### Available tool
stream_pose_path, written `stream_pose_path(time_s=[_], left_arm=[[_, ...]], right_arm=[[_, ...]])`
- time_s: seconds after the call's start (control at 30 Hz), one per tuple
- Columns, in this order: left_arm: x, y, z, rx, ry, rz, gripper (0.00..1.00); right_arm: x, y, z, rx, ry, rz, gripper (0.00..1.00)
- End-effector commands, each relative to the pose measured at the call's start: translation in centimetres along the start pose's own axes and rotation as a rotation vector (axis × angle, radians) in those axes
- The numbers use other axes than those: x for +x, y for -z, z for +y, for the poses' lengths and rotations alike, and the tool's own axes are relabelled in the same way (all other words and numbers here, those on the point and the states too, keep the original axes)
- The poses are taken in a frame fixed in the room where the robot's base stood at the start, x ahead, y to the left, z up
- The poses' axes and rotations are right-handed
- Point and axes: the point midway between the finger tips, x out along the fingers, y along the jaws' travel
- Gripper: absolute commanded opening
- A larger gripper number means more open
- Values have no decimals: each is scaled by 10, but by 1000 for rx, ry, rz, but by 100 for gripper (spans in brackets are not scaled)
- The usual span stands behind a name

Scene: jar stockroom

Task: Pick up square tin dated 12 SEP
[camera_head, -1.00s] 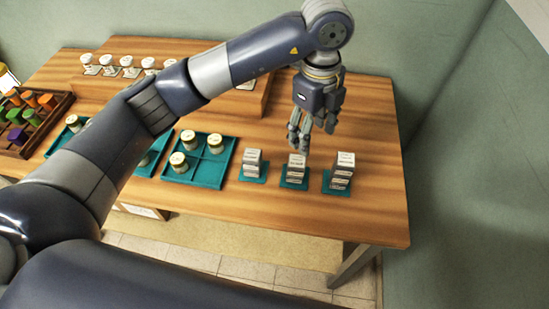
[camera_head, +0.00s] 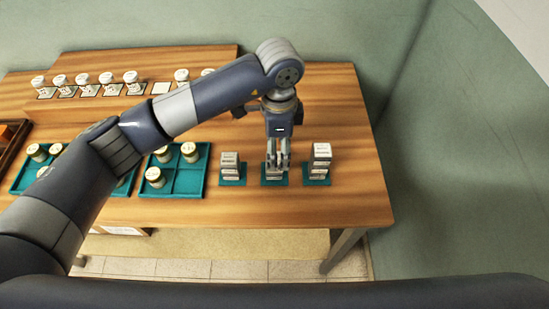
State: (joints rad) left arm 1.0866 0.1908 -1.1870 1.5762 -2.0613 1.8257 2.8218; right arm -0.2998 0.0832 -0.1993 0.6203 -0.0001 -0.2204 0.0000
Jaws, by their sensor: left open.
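Three stacks of pale square tins stand on teal mats at the right of the table: the left stack (camera_head: 230,164), the middle stack (camera_head: 273,178) and the right stack (camera_head: 321,158). Date labels are too small to read, so I cannot tell which tin says 12 SEP. My left gripper (camera_head: 278,164) points down at the middle stack, fingers open. Its fingers cover much of that stack, and I cannot tell whether they touch a tin. The right gripper is out of view.
A teal divided tray (camera_head: 203,172) with round jars lies left of the stacks; another tray (camera_head: 22,180) is farther left. The table's right end is clear.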

Motion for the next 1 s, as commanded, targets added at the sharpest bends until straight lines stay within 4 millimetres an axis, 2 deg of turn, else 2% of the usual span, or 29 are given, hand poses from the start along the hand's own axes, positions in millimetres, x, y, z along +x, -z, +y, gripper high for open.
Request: stream_pose_path(time_s=[0.1,0.3,0.53,0.57,0.77,1.0], left_arm=[[15,-4,2,-2,-5,-2,58],[39,-3,1,0,-1,-1,58],[42,-3,0,0,0,0,58],[42,-3,0,0,0,0,56],[42,-3,0,1,0,0,11],[41,-3,0,1,0,0,10]], right_arm=[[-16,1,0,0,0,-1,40],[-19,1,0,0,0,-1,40],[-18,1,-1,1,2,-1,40],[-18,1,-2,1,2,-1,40],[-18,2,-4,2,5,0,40],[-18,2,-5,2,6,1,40]])
